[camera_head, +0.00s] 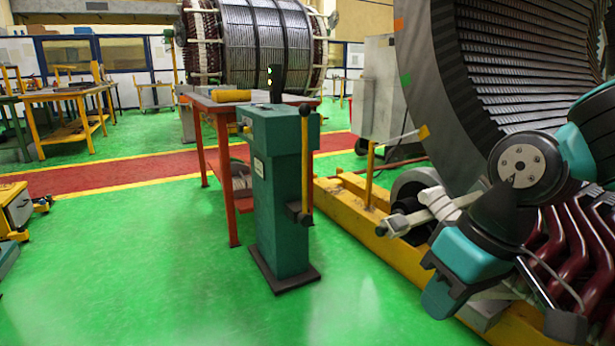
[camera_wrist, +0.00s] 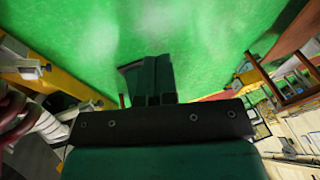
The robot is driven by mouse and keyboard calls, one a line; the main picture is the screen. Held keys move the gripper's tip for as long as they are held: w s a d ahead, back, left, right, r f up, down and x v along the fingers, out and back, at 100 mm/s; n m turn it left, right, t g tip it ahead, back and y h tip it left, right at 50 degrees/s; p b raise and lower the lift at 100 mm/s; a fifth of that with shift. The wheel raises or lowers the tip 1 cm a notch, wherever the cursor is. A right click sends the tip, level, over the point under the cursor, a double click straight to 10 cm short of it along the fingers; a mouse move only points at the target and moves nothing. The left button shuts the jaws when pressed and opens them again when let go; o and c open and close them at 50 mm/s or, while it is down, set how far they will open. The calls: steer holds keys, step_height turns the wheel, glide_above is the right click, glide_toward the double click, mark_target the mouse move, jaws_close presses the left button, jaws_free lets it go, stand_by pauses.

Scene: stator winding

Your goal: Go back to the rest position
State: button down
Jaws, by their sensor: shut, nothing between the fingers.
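My gripper (camera_wrist: 154,100) shows in the wrist view as a dark bar with screws across the lower middle, above a teal housing. It is shut and holds nothing; its fingers are hard to make out against the dark green behind them. The stator (camera_head: 520,75) is a big grey slotted ring with dark red coils (camera_head: 575,235) low at the right, partly hidden by my arm.
A green pedestal (camera_head: 282,200) with a yellow lever stands left of my arm. A yellow beam (camera_head: 350,205) runs along the stator's foot. A red table (camera_head: 225,165) with a yellow roll (camera_head: 230,96) stands behind the pedestal. Green floor (camera_head: 130,265) is free at the left front.

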steer(key=s+a+r+n+p, duration=0.1)
steer(key=s+r+n, duration=0.1)
steer(key=s, duration=0.8)
step_height(320, 180, up, 31)
steer(key=p, duration=3.1)
steer(key=shift+w+f+g, duration=0.15)
steer(key=shift+w+g, duration=0.15)
steer(key=shift+g, duration=0.1)
